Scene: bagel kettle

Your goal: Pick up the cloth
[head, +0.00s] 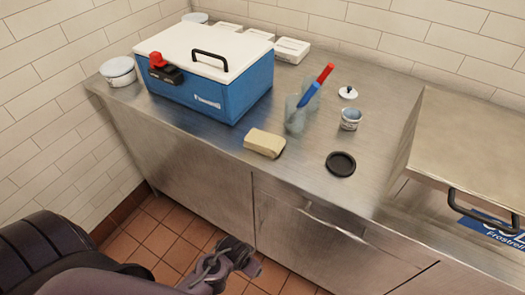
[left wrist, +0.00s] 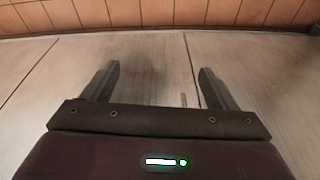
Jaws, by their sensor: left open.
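A folded tan cloth (head: 264,143) lies on the steel counter (head: 215,140) near its front edge, right of the blue cooler. My left gripper (head: 240,252) is low in front of the counter's cabinet face, below and apart from the cloth. In the left wrist view my left gripper (left wrist: 155,85) has its two fingers spread, with nothing between them. The cloth is not visible in the left wrist view. My right gripper is not in view.
A blue cooler (head: 215,95) with a white lid stands left of the cloth. A glass jar (head: 295,115) with a red and blue utensil stands close behind right. A black disc (head: 341,163) and a small tin (head: 350,120) are further right. The cabinet has a handle (head: 335,225).

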